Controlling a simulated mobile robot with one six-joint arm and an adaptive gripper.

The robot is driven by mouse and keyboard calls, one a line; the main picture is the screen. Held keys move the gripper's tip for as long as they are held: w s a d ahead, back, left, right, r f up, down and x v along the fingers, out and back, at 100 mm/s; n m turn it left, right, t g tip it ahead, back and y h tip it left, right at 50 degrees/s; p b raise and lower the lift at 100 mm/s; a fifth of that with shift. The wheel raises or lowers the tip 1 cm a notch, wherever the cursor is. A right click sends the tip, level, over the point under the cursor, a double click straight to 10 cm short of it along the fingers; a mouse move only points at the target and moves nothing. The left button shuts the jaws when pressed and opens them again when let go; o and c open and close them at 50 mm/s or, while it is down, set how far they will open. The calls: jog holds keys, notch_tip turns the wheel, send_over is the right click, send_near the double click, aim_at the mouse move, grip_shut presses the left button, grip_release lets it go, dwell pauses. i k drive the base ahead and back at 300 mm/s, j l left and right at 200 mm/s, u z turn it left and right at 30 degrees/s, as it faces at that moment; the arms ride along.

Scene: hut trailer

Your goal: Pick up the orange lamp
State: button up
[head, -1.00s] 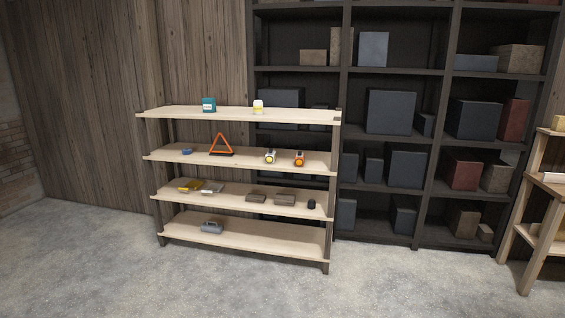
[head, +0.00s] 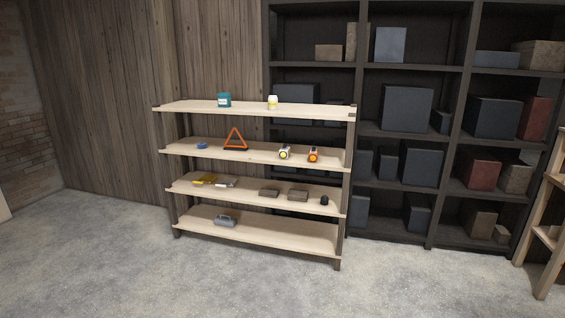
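The orange lamp (head: 313,155) stands on the second shelf from the top of a light wooden shelf unit (head: 185,152), near that shelf's right end. A similar white lamp with a yellow front (head: 284,153) stands just left of it, with a small gap between them. An orange warning triangle (head: 235,140) stands further left on the same shelf, and a small blue roll-like item (head: 202,146) lies near the left end. The orange lamp's front faces me and nothing covers it. My gripper is not in this view.
Other shelves hold a teal can (head: 224,100), a yellow-white container (head: 272,102), brown blocks (head: 297,195), a black item (head: 324,200) and a grey item (head: 225,220). Dark shelving (head: 360,120) with boxes stands behind. A wooden rack (head: 546,235) stands right. The concrete floor (head: 130,260) in front is clear.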

aim_at(313, 155)
jog(key=i+l, duration=0.1)
jog(key=i, duration=3.4)
jog(key=i+u, duration=0.4)
jog(key=i, duration=0.3)
